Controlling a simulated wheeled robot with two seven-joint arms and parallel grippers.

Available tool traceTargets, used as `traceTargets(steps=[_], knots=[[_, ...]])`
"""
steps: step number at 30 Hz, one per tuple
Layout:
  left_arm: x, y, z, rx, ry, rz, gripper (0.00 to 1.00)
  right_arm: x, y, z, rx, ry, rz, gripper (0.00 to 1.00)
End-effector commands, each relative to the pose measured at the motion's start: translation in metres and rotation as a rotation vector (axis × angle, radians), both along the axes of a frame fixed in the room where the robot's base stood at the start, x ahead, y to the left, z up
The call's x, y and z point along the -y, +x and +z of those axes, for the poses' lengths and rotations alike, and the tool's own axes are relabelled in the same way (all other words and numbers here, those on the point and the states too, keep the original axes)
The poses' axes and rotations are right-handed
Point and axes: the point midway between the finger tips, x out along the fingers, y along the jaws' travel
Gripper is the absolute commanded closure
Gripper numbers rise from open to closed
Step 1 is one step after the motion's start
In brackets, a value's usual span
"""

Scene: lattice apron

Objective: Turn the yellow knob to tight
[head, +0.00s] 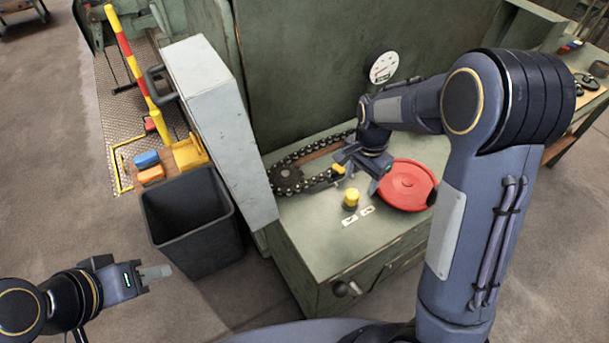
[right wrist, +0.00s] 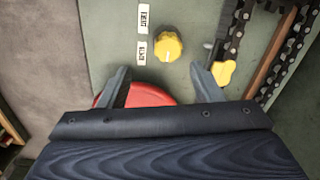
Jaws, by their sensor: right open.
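The round yellow knob (head: 351,198) stands on the green cabinet top near its front, and it also shows in the right wrist view (right wrist: 168,46). A small pale mark shows on its top. Two white labels (head: 350,220) lie beside it, also seen in the right wrist view (right wrist: 144,20); their print is too small to read surely. My right gripper (head: 354,174) is open and empty above the cabinet top, behind the knob and apart from it; its fingers also show in the right wrist view (right wrist: 161,76). My left gripper (head: 158,273) is far off at lower left, with its fingers seen edge-on.
A yellow lobed knob (right wrist: 223,72) sits by the chain (head: 287,179), near one right finger. A red round lid (head: 407,184) lies right of the knob, partly under my right gripper. A gauge (head: 382,67) is behind. A dark bin (head: 190,218) stands left of the cabinet.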

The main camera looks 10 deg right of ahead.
Motion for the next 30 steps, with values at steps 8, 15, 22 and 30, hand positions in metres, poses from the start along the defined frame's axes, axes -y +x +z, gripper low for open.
traceTargets(steps=[8,15,22,30], knots=[[0.000,0.000,0.002,-0.001,0.000,0.000,0.64,0.000,0.004,-0.026,-0.013,-0.026,-0.020,0.41],[0.000,0.000,0.005,-0.001,0.000,0.000,0.64,0.000,0.004,-0.064,-0.012,-0.025,-0.019,0.41],[0.000,0.000,0.006,0.000,0.000,0.000,0.64,0.000,0.004,-0.082,-0.008,-0.023,-0.018,0.41],[0.000,0.000,0.006,0.000,0.000,0.000,0.64,0.000,0.005,-0.083,-0.007,-0.023,-0.017,0.42]])
